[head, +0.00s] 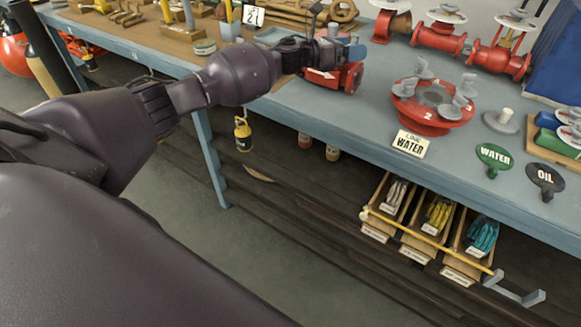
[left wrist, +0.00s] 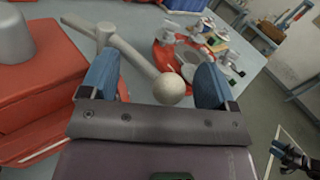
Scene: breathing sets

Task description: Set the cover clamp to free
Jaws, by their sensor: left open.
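The cover clamp appears to be the grey lever (left wrist: 128,52) with a pale ball knob (left wrist: 168,88) in the left wrist view. It rises beside a red metal body (left wrist: 40,85). In the left wrist view my left gripper (left wrist: 157,75) is open. Its blue fingers stand apart on either side of the ball knob, and I see no grip on it. The lever is mostly hidden in the head view.
A red flanged fitting with grey wing nuts (head: 432,105) stands to the right on the blue-grey bench (head: 340,125). Beside it are a WATER card (head: 410,144) and WATER (head: 494,157) and OIL (head: 545,178) tags. Red valves (head: 440,38) line the back. Trays (head: 388,210) hang below.

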